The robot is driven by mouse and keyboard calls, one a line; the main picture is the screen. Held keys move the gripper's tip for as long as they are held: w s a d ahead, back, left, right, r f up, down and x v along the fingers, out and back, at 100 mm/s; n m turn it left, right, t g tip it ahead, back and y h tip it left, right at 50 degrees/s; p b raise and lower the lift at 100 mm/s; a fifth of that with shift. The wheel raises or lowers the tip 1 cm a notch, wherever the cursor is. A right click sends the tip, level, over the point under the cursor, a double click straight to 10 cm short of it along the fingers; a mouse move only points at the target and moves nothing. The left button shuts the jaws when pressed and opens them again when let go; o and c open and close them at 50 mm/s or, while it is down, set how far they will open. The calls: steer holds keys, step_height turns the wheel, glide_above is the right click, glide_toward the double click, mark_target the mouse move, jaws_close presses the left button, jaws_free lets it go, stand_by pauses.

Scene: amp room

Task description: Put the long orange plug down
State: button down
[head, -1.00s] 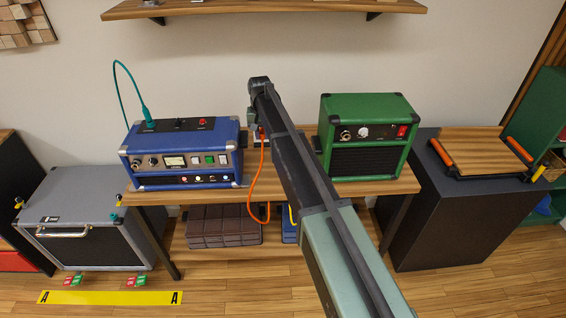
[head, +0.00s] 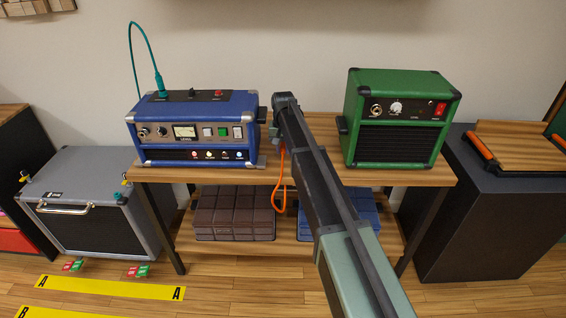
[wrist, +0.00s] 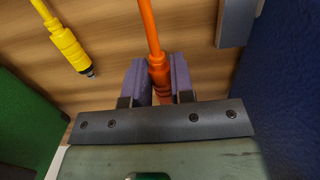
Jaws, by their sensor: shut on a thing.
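The long orange plug (wrist: 159,66) is upright in the wrist view between the two purple pads of my gripper (wrist: 158,80), which is shut on it. Its orange cable (wrist: 148,22) runs up out of the wrist view. In the head view my gripper (head: 273,136) is over the wooden table (head: 315,125), just right of the blue amp (head: 198,122). The orange cable (head: 277,190) hangs in a loop over the table's front edge. My arm hides most of the plug there, and I cannot tell whether its tip touches anything.
A yellow plug (wrist: 70,48) lies on the wood beside my gripper in the wrist view. The green amp (head: 401,118) stands at the table's right. A teal plug (head: 161,90) stands in the blue amp's top. Some bare tabletop shows between the amps.

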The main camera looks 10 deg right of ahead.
mark_target(283, 161)
step_height(283, 161, down, 4)
steer(key=shift+b, duration=1.25)
steer(key=shift+r+p, duration=0.3)
steer(key=shift+r, duration=0.05)
steer(key=shift+f, duration=0.25)
steer(key=c, duration=1)
jaws_free()
steer(key=shift+r, duration=0.1)
steer(key=r+p, duration=0.8)
steer(key=w+r+p, duration=0.1)
steer(key=r+p, duration=0.3)
steer(key=shift+d+r, duration=0.1)
steer(key=shift+r, duration=0.2)
steer(key=shift+s+f, duration=0.1)
